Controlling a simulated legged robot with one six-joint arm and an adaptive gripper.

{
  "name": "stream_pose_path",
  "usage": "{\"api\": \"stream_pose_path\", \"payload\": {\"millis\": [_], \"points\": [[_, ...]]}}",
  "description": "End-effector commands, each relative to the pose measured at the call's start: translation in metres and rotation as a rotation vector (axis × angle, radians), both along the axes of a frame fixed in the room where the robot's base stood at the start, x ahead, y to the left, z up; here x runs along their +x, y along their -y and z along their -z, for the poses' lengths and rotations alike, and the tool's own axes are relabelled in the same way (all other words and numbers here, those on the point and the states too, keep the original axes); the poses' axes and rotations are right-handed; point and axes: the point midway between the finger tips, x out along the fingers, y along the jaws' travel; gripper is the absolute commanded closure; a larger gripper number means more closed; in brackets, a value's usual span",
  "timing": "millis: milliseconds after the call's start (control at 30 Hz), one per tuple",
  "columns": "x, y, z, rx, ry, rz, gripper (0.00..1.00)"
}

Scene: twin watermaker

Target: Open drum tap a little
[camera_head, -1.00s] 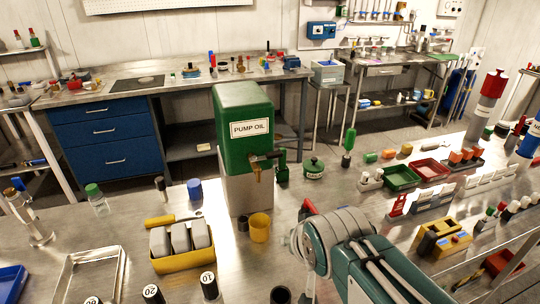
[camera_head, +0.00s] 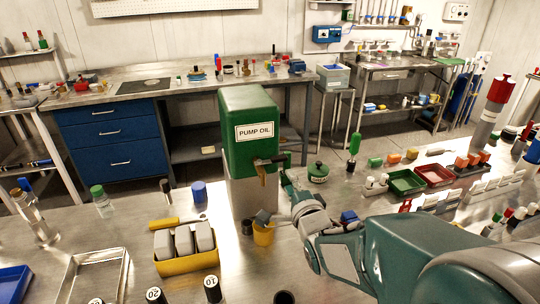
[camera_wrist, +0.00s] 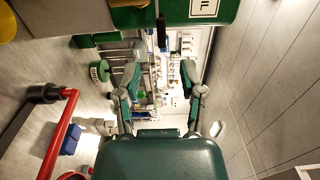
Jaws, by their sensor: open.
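The green drum (camera_head: 250,105) labelled PUMP OIL stands on a grey pedestal (camera_head: 241,197). Its tap (camera_head: 262,168) sticks out at the lower right front, with a dark handle and a brass spout. A yellow cup (camera_head: 263,234) stands on the bench below the spout. My gripper (camera_wrist: 160,78) is open in the wrist view, its two fingers spread with nothing between them. The drum (camera_wrist: 185,14) fills the top of that view, and a narrow dark part (camera_wrist: 160,32) below its edge looks like the tap. In the head view my arm ends just right of the tap, close to it; contact is unclear.
A yellow tray with grey blocks (camera_head: 186,262) and a dark small cup (camera_head: 247,227) stand left of the yellow cup. A green round pot (camera_head: 318,173) stands right of the tap. Green (camera_head: 405,183) and red trays (camera_head: 433,175) lie farther right.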

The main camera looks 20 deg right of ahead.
Motion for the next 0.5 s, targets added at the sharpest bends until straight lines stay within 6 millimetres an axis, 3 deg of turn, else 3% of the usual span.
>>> {"api": "stream_pose_path", "payload": {"millis": [500], "points": [[0.083, -0.001, 0.000, -0.003, 0.000, -0.001, 0.49]]}}
